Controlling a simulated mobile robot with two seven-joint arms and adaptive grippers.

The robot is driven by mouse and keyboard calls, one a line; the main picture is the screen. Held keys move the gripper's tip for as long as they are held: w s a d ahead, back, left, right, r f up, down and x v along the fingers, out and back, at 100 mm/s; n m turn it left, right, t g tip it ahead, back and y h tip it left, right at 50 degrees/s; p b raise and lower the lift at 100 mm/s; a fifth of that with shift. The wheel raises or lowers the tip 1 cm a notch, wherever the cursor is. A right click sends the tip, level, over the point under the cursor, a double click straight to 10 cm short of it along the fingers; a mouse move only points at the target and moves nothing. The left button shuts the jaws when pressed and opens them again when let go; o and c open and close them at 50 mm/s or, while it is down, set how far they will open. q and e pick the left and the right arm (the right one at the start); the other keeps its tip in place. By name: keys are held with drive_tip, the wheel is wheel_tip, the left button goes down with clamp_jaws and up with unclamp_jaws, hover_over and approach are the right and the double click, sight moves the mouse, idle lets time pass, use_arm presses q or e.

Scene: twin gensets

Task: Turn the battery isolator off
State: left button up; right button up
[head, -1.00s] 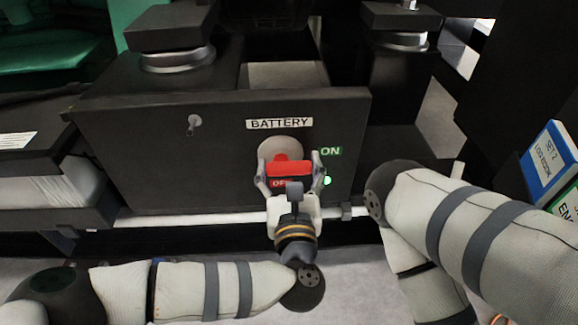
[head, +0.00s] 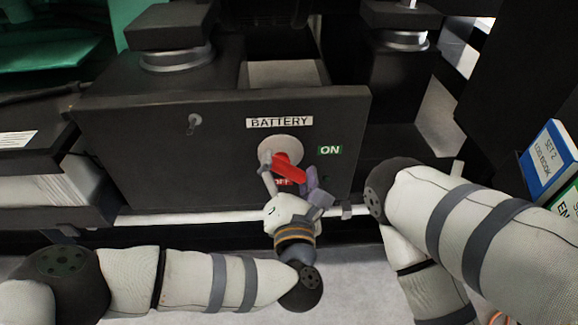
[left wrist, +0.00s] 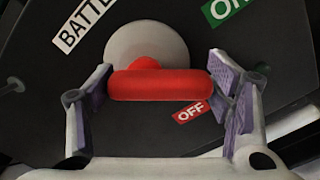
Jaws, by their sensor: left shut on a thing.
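The battery isolator's red handle (head: 288,167) sits on a round pale plate (head: 279,147) on the dark box front. In the head view the handle is tilted, its right end lower. My left gripper (head: 289,172) has its fingers at the two ends of the handle and is rolled with it. In the left wrist view the red handle (left wrist: 161,84) lies between the two fingers. The green ON label (head: 330,150) is to the upper right. The red OFF label (head: 283,182) is just below the handle, partly hidden; it also shows in the left wrist view (left wrist: 190,112). My right gripper is out of view.
A BATTERY label (head: 279,122) is above the plate, and a small metal key-like knob (head: 194,123) is to its left. A pale horizontal pipe (head: 190,218) runs below the box. A blue logbook (head: 550,158) is at the right. My right arm is at the lower right.

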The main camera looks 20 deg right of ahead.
use_arm(q)
drive_tip(key=m, duration=0.3)
drive_tip(key=m+p, duration=0.1)
drive_tip(key=m, duration=0.1)
drive_tip(key=shift+w+a+f+m, duration=0.1)
drive_tip(key=shift+a+f+m, duration=0.1)
drive_tip(key=shift+a+m, duration=0.1)
drive_tip(key=shift+w+a+f+m+p, duration=0.1)
drive_tip(key=shift+m+p, duration=0.2)
drive_tip(key=shift+m, duration=0.8)
drive_tip(key=shift+a+f+m+p, duration=0.1)
drive_tip(key=shift+m+p, duration=0.2)
drive_tip(key=shift+m, duration=0.8)
drive_tip(key=o, duration=1.2)
drive_tip(key=shift+c, duration=0.2)
drive_tip(key=v, duration=1.2)
drive_tip(key=shift+a, duration=0.1)
